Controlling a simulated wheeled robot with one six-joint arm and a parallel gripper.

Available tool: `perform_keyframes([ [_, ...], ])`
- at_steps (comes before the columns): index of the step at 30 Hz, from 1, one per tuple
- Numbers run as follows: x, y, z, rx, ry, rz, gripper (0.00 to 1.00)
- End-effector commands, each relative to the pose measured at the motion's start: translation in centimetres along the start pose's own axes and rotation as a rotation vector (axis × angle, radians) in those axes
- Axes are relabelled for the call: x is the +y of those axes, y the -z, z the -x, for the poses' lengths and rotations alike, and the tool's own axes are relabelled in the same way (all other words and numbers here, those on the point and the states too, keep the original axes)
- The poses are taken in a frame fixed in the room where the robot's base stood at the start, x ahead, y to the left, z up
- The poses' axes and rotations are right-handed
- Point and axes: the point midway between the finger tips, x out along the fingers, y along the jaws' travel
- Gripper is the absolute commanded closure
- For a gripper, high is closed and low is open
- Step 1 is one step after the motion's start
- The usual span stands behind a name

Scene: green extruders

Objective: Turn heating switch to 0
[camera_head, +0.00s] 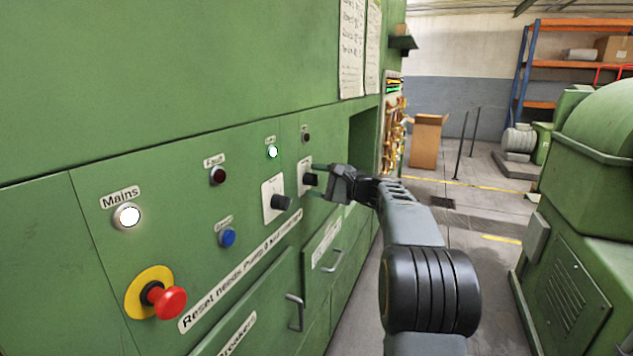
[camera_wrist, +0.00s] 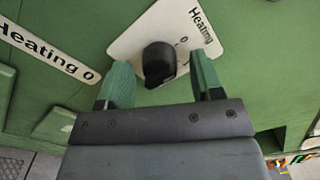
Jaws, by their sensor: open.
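The heating switch is a black rotary knob (camera_wrist: 158,60) on a white plate (camera_wrist: 137,38) marked "Heating", with a small 0 beside the knob. In the head view the knob (camera_head: 310,180) sticks out from the green panel at the right end of the control row. My gripper (camera_wrist: 161,66) is open, with one green finger on each side of the knob and visible gaps beside it. In the head view my gripper (camera_head: 325,183) is close to the panel at this switch. The knob's exact setting is hard to read.
Another black switch (camera_head: 281,203) sits just left, with a white lamp (camera_head: 272,152) above. A red emergency button (camera_head: 171,303) juts out at lower left. Drawer handles (camera_head: 295,312) stick out below. A green machine (camera_head: 590,210) stands across the aisle.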

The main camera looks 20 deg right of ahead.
Motion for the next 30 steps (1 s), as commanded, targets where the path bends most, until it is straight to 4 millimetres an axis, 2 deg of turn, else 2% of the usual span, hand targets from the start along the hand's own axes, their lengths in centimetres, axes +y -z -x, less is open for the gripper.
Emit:
perform_keyframes([
  [5, -0.1, 0.1, 2.0, 0.003, 0.002, 0.001, 0.4],
  [18, 0.0, 0.1, 10.6, 0.002, 0.002, 0.001, 0.4],
  [24, 0.0, 0.1, 12.8, 0.002, 0.0, 0.0, 0.4],
  [30, 0.0, 0.0, 13.6, 0.001, 0.0, 0.0, 0.4],
])
